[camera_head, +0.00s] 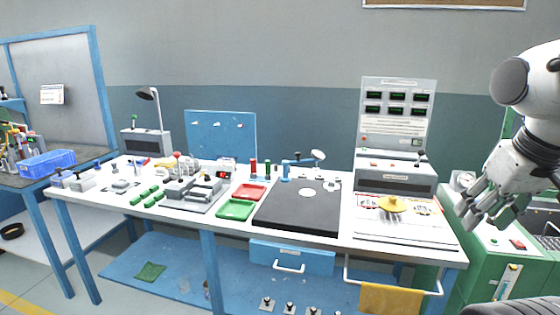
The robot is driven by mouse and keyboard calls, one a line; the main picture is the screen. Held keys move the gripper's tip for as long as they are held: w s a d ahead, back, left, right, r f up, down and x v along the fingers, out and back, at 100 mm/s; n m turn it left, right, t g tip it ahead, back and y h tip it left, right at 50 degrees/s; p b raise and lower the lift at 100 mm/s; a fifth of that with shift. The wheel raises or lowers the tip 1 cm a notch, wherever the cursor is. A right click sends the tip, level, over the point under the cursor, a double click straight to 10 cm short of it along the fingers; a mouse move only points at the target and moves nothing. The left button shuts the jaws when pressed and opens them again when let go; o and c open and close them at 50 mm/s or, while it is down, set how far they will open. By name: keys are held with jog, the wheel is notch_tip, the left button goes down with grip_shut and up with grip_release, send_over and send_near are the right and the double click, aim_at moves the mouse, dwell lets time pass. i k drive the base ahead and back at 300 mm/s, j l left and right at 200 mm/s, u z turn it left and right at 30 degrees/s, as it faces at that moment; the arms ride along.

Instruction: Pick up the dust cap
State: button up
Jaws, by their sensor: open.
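A yellow round piece with a raised middle (393,204) lies on the white panel at the right end of the bench. It may be the dust cap, but at this size I cannot tell for sure. My gripper (474,208) is at the right edge of the view, to the right of the yellow piece and apart from it. It is open, its fingers pointing down and left, with nothing seen between them.
The white bench (335,237) carries a black mat (285,210), a red tray (249,192), a green tray (235,209) and a tall display unit (396,115). Several small fixtures crowd its left half. A green machine (485,262) stands at the right. A yellow cloth (390,299) hangs in front.

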aim_at(391, 204)
jog(key=i+z, duration=0.25)
jog(key=i, duration=0.25)
jog(key=i+z, duration=0.3)
jog(key=i, duration=0.2)
